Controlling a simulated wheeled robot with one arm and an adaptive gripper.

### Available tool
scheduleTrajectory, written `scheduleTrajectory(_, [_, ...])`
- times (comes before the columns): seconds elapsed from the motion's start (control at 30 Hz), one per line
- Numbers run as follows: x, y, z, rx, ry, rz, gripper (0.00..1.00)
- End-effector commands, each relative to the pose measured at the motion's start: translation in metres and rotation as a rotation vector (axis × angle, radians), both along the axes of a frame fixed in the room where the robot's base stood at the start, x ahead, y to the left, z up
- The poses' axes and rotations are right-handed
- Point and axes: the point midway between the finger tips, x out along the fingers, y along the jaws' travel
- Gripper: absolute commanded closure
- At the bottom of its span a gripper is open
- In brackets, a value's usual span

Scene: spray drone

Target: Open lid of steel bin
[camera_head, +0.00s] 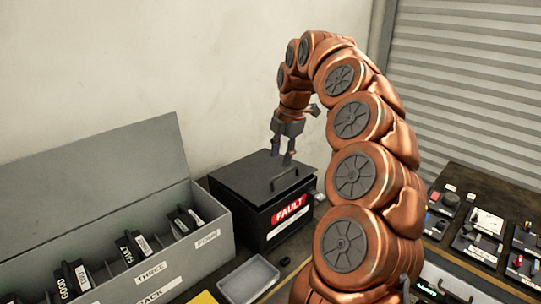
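A black bin (256,222) with a red "FAULT" label stands against the wall, near the middle of the picture. Its flat dark lid (240,180) is shut. A thin bar handle (284,180) stands up on the lid's front part. My gripper (283,153) points down over the lid, close above the handle. Its two fingers look apart, with nothing seen between them. I cannot tell whether a fingertip touches the handle.
A long grey rack (200,262) with its lid raised stands left of the bin and holds several dark units. A small grey tray (249,279) lies in front of the bin. A dark bench (500,187) with several devices is at right, before a shutter.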

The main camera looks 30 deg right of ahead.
Motion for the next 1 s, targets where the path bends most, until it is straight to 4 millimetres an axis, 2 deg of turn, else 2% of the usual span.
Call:
scheduleTrajectory(0.33, [-0.01,0.036,0.01,0.028,0.009,-0.064,0.63])
scheduleTrajectory(0.77, [-0.012,0.043,0.011,0.034,0.011,-0.081,0.63])
scheduleTrajectory(0.9, [-0.014,0.047,0.012,0.036,0.012,-0.088,0.76])
scheduleTrajectory(1.0, [-0.02,0.061,0.014,0.043,0.019,-0.116,0.87])
